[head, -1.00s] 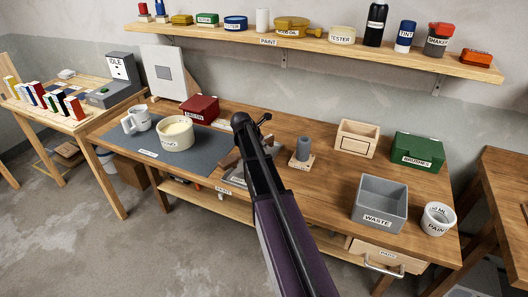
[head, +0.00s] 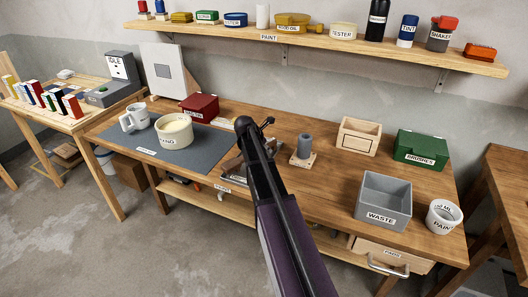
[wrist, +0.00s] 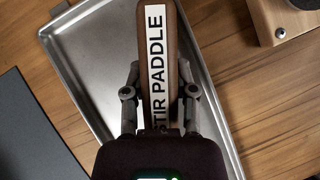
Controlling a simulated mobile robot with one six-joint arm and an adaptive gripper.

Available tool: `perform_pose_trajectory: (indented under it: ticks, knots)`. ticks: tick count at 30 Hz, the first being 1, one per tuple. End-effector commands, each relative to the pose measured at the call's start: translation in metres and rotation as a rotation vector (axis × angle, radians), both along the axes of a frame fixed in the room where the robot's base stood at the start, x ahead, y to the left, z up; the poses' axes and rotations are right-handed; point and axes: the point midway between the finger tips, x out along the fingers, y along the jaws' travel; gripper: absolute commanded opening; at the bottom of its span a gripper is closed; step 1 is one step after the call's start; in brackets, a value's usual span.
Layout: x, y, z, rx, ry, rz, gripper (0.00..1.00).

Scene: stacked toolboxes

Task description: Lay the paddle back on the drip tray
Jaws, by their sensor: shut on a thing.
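My gripper (wrist: 160,100) is shut on the stir paddle (wrist: 158,45), a brown wooden piece with a white label that reads "TIR PADDLE" in the wrist view. The paddle lies along the picture's vertical, over the metal drip tray (wrist: 75,40). Whether it touches the tray cannot be told. The tray has a raised rim and is set at a slant to the paddle. In the head view my arm hides most of the drip tray (head: 236,178) and the paddle.
The grey mat (head: 185,155) with a mug (head: 134,118) and a cream-filled pot (head: 174,132) is left of the tray. A grey cylinder on a wooden base (head: 304,150) stands to the right. A waste bin (head: 383,200) and a paint cup (head: 444,216) are further right.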

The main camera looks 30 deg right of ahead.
Motion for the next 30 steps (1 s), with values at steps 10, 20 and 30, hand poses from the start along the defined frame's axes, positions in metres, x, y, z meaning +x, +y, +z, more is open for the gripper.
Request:
perform_pose_trajectory:
  ticks: [10,20,30]
  knots:
    - [-0.0001,-0.0003,-0.0015,0.000,0.000,0.000,0.00]
    - [-0.0001,-0.0003,-0.0011,0.000,0.000,0.000,0.70]
    - [-0.0001,-0.0002,0.0015,0.000,0.000,0.000,0.70]
